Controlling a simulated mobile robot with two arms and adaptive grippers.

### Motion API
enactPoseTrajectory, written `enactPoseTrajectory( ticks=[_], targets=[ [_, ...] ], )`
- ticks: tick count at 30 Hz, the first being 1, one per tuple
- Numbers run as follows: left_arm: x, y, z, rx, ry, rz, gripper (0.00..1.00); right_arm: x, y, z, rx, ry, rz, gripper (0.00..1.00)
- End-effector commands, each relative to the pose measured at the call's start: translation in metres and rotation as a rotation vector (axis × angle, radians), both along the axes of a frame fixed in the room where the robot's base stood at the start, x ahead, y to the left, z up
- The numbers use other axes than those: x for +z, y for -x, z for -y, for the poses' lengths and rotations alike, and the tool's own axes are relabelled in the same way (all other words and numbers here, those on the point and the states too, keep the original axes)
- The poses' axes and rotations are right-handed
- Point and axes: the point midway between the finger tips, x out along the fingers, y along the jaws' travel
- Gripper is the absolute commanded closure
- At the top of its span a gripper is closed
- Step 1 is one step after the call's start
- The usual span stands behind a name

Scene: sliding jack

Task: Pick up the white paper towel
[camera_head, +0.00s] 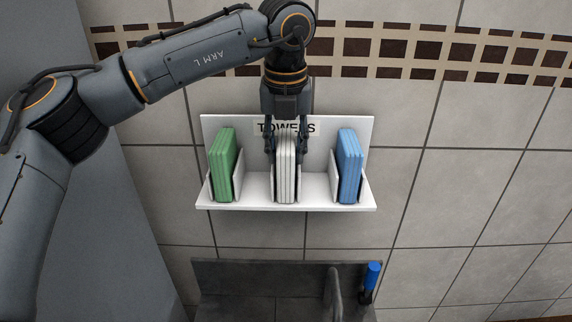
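The white paper towel (286,180) stands upright as a folded stack in the middle slot of a white wall shelf labelled "TOWELS". My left gripper (287,150) points down from above it. Its two dark fingers straddle the upper part of the white towel, one on the left and one on the right. The fingers look spread apart, wider than the stack; whether either one touches it is hard to see. The top of the towel is partly hidden by the gripper. My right gripper is not in view.
The white shelf (325,191) also holds a green towel stack (223,165) on the left and a blue one (349,166) on the right, with thin dividers between. Below are a dark grey basin (240,290), a grey faucet (333,292) and a blue-topped bottle (372,278). The wall behind is tiled.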

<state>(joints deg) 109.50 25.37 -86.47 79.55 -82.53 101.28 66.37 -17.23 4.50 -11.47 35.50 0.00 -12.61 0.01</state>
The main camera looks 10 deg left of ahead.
Motion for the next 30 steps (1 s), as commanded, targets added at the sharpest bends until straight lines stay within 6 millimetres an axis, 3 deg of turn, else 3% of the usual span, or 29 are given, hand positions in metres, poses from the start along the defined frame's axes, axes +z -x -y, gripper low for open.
enactPoseTrajectory(
  ticks=[1,4,19,23,30],
  targets=[
    [0.0,0.0,0.0,0.0,0.0,0.0,0.8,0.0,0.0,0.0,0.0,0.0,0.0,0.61],
    [0.0,0.0,0.0,0.0,0.0,0.0,0.97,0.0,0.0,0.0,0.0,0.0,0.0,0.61],
    [0.009,0.0,0.0,0.0,0.0,0.001,0.97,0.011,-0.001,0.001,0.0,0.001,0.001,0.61],
    [0.007,0.003,0.001,-0.001,0.001,0.002,0.97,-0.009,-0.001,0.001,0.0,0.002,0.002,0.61],
    [0.056,0.003,0.002,0.002,0.001,0.004,0.97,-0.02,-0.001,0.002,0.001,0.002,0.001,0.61]
  ],
)
